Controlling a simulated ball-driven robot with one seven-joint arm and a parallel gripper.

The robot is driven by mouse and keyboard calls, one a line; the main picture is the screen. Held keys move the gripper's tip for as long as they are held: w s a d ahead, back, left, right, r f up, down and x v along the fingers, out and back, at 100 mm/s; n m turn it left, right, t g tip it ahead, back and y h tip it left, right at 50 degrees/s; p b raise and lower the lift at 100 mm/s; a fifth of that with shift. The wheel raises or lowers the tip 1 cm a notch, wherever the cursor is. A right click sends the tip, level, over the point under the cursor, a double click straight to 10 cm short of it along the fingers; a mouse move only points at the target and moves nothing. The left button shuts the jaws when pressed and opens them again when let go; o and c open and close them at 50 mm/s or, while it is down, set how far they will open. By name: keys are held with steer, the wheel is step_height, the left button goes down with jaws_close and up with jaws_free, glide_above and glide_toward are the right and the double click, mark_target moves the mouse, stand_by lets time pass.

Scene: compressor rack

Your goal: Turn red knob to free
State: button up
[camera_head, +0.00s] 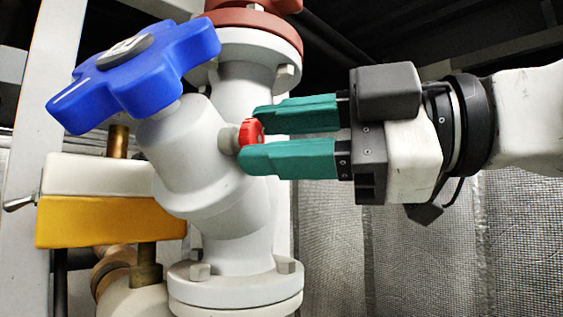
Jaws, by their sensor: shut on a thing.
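A small red knob (250,132) sits on a short stub at the right side of the light grey valve body (190,160). My gripper (250,136) comes in from the right with two green fingers, one above and one below the knob. The fingers are shut on the knob, and their tips partly hide it. No marking on the knob can be made out, so its turn position cannot be told.
A large blue handwheel (150,75) tops the valve at the upper left. A yellow and white block (110,220) with a small lever stands at the left. A bolted flange (235,285) lies below, and a red-brown flange (255,27) above. Free room lies below my gripper.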

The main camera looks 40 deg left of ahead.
steer(key=n+b, duration=0.1)
steer(key=n, duration=0.3)
steer(key=shift+n+b, duration=0.3)
steer(key=shift+b, duration=0.05)
steer(key=shift+n+b, duration=0.4)
steer(key=shift+n, duration=1.3)
steer(key=o, duration=1)
steer(key=shift+o, duration=0.2)
steer(key=shift+d, duration=0.1)
steer(key=b+v, duration=0.2)
steer(key=v, duration=0.8)
steer(key=shift+d, duration=0.35)
steer(key=shift+w, duration=0.15)
